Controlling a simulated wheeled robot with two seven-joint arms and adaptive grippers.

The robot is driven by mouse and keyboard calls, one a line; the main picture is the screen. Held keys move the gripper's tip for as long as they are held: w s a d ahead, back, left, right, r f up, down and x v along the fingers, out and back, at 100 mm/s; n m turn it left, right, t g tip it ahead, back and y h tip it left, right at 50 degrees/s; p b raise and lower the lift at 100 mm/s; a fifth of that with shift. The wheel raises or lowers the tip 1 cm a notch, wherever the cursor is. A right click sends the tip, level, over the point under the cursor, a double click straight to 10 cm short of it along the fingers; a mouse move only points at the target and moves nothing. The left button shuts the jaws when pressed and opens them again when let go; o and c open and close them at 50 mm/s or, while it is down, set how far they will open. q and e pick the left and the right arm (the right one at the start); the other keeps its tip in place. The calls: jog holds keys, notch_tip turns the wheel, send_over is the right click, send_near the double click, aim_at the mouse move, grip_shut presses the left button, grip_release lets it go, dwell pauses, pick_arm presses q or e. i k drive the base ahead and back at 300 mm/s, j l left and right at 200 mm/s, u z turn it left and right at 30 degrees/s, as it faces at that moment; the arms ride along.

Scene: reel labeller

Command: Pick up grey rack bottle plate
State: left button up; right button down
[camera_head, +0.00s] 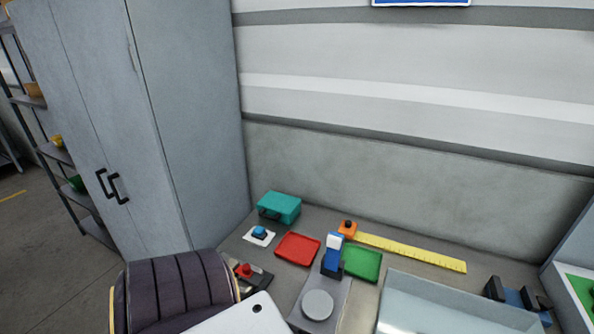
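I cannot single out a grey rack bottle plate in the head view. A grey device with a round grey disc (317,305) and a blue and white post (332,255) stands at the front middle of the grey bench. An open shelf rack (48,150) stands at the far left, holding a few small orange, yellow and green items; no plate can be made out on it. Neither of my grippers shows in the head view, so what they hold is hidden.
On the bench are a teal case (279,207), a red tray (297,248), a green tray (362,263), a yellow ruler (415,253) and a pale clear-walled bin (450,308). A tall grey cabinet (190,110) and a dark padded chair back (175,290) stand left. Floor shows far left.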

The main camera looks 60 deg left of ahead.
aim_at(317, 306)
jog(key=j+u, duration=0.15)
jog(key=u, duration=1.4)
